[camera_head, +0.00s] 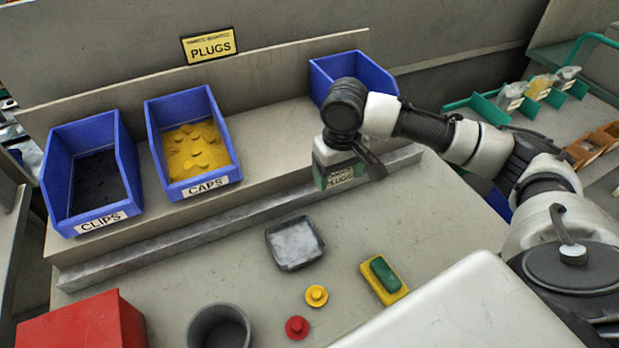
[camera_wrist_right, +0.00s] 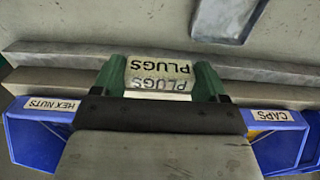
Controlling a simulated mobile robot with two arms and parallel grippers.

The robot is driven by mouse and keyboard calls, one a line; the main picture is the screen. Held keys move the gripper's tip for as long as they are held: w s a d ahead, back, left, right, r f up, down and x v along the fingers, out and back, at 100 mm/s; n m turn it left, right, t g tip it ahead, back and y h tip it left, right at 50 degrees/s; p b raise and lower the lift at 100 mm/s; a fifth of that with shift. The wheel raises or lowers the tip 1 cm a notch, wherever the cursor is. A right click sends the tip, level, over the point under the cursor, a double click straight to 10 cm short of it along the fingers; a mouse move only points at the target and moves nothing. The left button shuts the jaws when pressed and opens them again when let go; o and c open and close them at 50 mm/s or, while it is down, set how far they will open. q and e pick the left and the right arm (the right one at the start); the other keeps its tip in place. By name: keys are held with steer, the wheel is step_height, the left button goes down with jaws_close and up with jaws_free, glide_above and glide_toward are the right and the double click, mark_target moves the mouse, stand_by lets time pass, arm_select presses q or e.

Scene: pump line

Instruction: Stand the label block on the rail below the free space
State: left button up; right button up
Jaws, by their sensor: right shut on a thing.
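The label block (camera_head: 341,178), lettered PLUGS, is held between the green fingers of my right gripper (camera_head: 334,168). In the right wrist view the block (camera_wrist_right: 158,68) sits between both fingertips (camera_wrist_right: 160,82). The grey rail (camera_head: 200,234) runs along the front of the bin shelf. The block is at the rail, towards its right end; I cannot tell whether it touches it. The free space (camera_head: 272,115) on the shelf lies between the CAPS bin (camera_head: 190,138) and the right-hand blue bin (camera_head: 347,70), labelled HEX NUTS in the wrist view (camera_wrist_right: 51,103). My left gripper is not in view.
The CLIPS bin (camera_head: 92,170) stands at the left. On the bench are a grey tray (camera_head: 294,243), a yellow-green block (camera_head: 384,278), yellow and red knobs (camera_head: 316,295), a dark cup (camera_head: 219,328) and a red box (camera_head: 85,322). A PLUGS sign (camera_head: 209,45) is on the wall.

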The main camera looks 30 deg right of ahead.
glide_above(306, 190)
step_height(306, 190, down, 6)
steer(key=shift+r, duration=0.25)
steer(key=shift+f, duration=2)
steer(key=o, duration=1)
steer(key=shift+f+p, duration=0.15)
steer(key=shift+p, duration=0.15)
step_height(306, 190, up, 12)
steer(key=shift+r, duration=0.2)
